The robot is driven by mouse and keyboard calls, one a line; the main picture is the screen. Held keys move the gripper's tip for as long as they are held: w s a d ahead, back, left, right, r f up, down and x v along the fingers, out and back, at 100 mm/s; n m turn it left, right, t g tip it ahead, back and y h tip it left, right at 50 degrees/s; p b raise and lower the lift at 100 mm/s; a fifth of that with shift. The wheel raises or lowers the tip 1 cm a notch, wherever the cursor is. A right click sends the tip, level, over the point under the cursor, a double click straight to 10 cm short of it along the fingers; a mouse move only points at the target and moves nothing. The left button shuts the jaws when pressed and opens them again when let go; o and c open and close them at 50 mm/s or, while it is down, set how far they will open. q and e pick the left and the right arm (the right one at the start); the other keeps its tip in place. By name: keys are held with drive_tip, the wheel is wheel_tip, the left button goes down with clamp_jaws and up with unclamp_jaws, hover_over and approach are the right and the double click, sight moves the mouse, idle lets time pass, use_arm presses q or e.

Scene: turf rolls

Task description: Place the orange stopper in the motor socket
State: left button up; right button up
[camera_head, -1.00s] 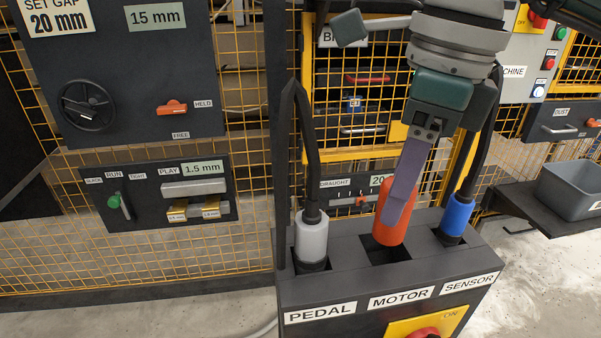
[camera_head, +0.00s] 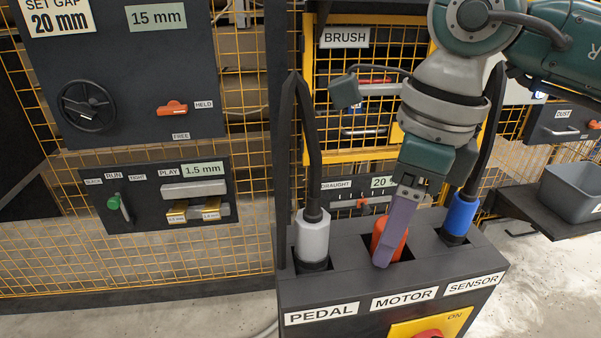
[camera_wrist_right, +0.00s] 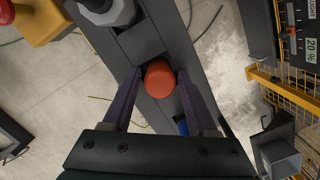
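The orange stopper (camera_head: 380,235) stands in the middle opening of the dark socket box (camera_head: 345,262), behind the MOTOR label (camera_head: 404,298). Its lower end is sunk below the top of the box. My right gripper (camera_head: 383,262) reaches down from above, and its near purple finger covers part of the stopper. In the right wrist view the stopper's round orange top (camera_wrist_right: 160,78) lies between the two fingers of my right gripper (camera_wrist_right: 160,82), with a small gap on each side. The right gripper looks open around it. My left gripper is not in view.
A grey plug (camera_head: 312,238) stands in the PEDAL socket, left of the stopper. A blue plug (camera_head: 459,216) stands in the SENSOR socket, right of it. Both have black cables rising. A yellow switch plate (camera_head: 428,325) is on the box front. A grey bin (camera_head: 572,192) is at right.

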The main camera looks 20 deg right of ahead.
drive_tip(key=shift+o, duration=0.8)
